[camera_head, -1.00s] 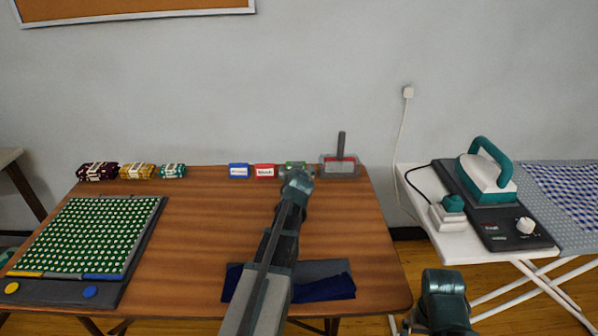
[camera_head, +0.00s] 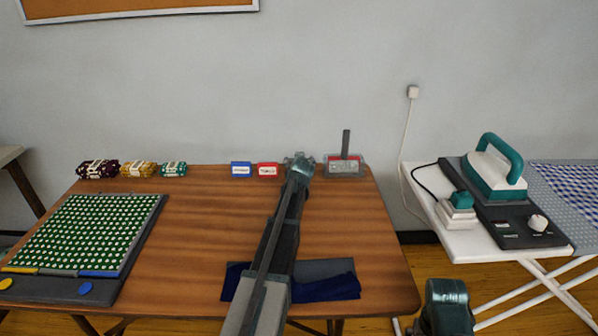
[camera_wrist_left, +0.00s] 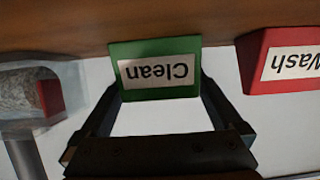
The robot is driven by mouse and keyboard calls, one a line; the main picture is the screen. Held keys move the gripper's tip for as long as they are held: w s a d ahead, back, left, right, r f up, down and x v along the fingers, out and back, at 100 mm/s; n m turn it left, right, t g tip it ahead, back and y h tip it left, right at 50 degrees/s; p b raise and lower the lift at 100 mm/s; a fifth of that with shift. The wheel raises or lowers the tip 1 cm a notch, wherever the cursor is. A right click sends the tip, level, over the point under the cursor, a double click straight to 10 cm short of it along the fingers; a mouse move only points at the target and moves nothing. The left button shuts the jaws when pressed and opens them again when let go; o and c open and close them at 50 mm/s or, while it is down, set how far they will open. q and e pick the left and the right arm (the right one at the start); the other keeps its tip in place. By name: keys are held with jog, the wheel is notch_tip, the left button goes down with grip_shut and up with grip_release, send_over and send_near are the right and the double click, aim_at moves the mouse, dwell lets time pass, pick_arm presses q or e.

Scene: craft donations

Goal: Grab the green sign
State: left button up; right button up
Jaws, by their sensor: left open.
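The green sign (camera_wrist_left: 156,68) carries a white label reading "Clean" and appears upside down in the left wrist view. It stands on the wooden table (camera_head: 210,222). In the head view my left gripper hides it. My left gripper (camera_head: 299,160) is at the table's back edge; it also shows in the left wrist view (camera_wrist_left: 160,93). It is open, with one fingertip near each side of the sign. I cannot tell whether either finger touches it. My right gripper is not seen; only part of my right arm shows at the lower right.
A red "Wash" sign (camera_head: 268,169) stands close beside it, then a blue sign (camera_head: 241,170). On the other side is a clear box (camera_head: 343,167) with a red label and a dark handle. Dark blue cloth (camera_head: 325,286) lies at the table's front.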

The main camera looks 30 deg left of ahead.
pick_arm(q)
jog(key=shift+w+a+f, duration=0.2)
jog(key=shift+w, duration=0.1)
jog(key=shift+s+r, duration=0.1)
jog(key=c, duration=1)
jog(key=shift+r+p, duration=0.2)
jog(key=shift+p, duration=0.1)
